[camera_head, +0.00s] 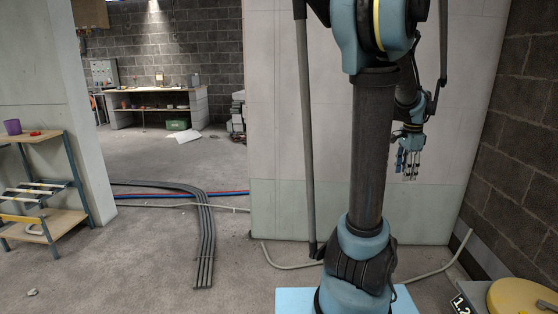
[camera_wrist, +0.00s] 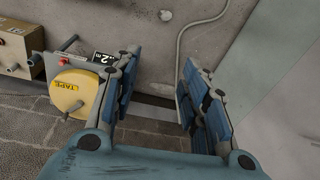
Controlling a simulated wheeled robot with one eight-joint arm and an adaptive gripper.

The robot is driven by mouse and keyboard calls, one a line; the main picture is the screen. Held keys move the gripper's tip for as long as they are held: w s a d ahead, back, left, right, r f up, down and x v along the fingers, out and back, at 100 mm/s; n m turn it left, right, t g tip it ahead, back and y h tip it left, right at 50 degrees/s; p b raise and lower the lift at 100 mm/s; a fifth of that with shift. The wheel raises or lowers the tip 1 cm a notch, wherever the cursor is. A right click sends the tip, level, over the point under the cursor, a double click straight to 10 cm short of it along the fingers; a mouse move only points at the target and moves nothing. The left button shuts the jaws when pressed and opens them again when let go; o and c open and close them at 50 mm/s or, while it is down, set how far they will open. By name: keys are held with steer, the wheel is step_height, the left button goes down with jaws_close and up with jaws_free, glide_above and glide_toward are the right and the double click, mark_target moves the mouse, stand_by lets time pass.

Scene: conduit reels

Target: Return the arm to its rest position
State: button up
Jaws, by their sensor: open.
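My gripper (camera_head: 408,165) hangs at the end of my raised arm, in front of the pale wall panel, with its fingers pointing down. In the wrist view its blue-padded fingers (camera_wrist: 158,85) stand wide apart, with nothing between them. My arm rises through the right half of the head view and bends over at the top, partly out of the picture. The gripper touches nothing that I can see.
A yellow reel marked TAPE (camera_wrist: 75,92) stands below left in the wrist view, beside a brownish box (camera_wrist: 18,48). A block wall (camera_head: 525,130) closes the right side. A small shelf (camera_head: 45,185) stands left; grey conduits (camera_head: 205,240) lie on the floor.

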steer(key=s+a+f+n, duration=0.1)
steer(key=s+a+n, duration=0.35)
steer(key=a, duration=0.45)
steer(key=s+a+f+n, duration=0.2)
steer(key=s+a+n, duration=0.25)
steer(key=a, duration=0.45)
steer(key=s+a+f+n+t, duration=0.1)
steer(key=s+a+f+n, duration=0.7)
steer(key=s+n, duration=0.1)
steer(key=shift+s+a+f+y, duration=0.2)
steer(key=shift+s+a+y, duration=0.05)
steer(key=shift+a+y, duration=0.15)
steer(key=shift+c, duration=0.2)
steer(key=shift+c, duration=0.7)
steer(key=shift+d, duration=0.15)
